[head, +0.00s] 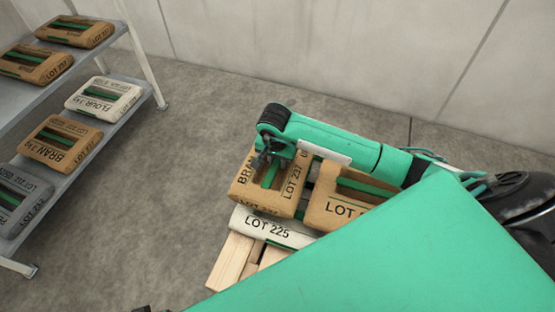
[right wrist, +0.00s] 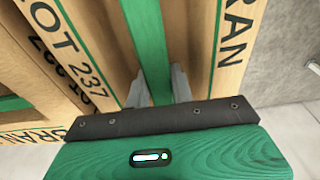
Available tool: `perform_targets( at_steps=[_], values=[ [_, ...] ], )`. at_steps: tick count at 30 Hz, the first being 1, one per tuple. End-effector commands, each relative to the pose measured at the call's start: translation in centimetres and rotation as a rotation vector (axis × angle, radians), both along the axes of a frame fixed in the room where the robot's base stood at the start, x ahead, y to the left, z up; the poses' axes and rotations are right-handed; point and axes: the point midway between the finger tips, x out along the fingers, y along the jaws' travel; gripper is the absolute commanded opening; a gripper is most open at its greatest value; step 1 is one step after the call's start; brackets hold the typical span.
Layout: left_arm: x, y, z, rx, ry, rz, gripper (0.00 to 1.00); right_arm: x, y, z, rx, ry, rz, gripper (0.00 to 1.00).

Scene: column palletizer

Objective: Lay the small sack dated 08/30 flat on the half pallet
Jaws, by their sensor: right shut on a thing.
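My right gripper (head: 272,158) is shut on the green band of a brown bran sack (head: 252,190) marked LOT 237. In the right wrist view the fingers (right wrist: 158,92) close on the green band of this sack (right wrist: 100,35). The sack looks level, over a white sack (head: 268,228) marked LOT 225; I cannot tell whether it rests on it. The half pallet (head: 232,262) is pale wood slats under the white sack. I cannot read an 08/30 date on any sack here. My left gripper is not in view.
Another brown sack (head: 335,200) lies right beside the held one on the stack. A grey shelf rack (head: 88,150) on the left bears several brown, white and grey sacks, among them a white flour sack (head: 104,97). Bare concrete floor lies between rack and pallet; a wall stands behind.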

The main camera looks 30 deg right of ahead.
Motion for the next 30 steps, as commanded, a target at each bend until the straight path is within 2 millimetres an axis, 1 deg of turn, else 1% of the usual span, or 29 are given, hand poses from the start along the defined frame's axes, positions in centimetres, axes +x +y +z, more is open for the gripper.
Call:
perform_targets(
  at_steps=[1, 11, 12, 15, 23, 27, 30],
  values=[
    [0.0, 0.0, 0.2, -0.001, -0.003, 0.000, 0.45, 0.2, 0.0, 0.3, 0.001, -0.007, 0.000, 0.00],
    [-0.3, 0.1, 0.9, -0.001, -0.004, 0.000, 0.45, 0.2, 0.0, 0.0, 0.003, -0.007, -0.001, 0.00],
    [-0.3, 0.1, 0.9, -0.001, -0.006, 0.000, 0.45, 0.0, 0.0, -0.3, 0.000, 0.000, -0.001, 0.27],
    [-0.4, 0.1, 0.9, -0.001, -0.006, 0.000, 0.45, 0.0, 0.0, -0.3, 0.000, 0.000, -0.001, 0.45],
    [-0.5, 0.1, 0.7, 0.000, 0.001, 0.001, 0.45, 0.0, 0.0, -0.3, 0.001, 0.001, -0.001, 0.45],
    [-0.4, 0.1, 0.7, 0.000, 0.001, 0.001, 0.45, 0.0, 0.0, 0.2, 0.000, 0.001, -0.001, 0.45],
    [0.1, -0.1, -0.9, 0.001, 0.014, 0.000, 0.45, -0.1, 0.0, 0.9, 0.002, 0.003, -0.002, 0.45]
  ],
)
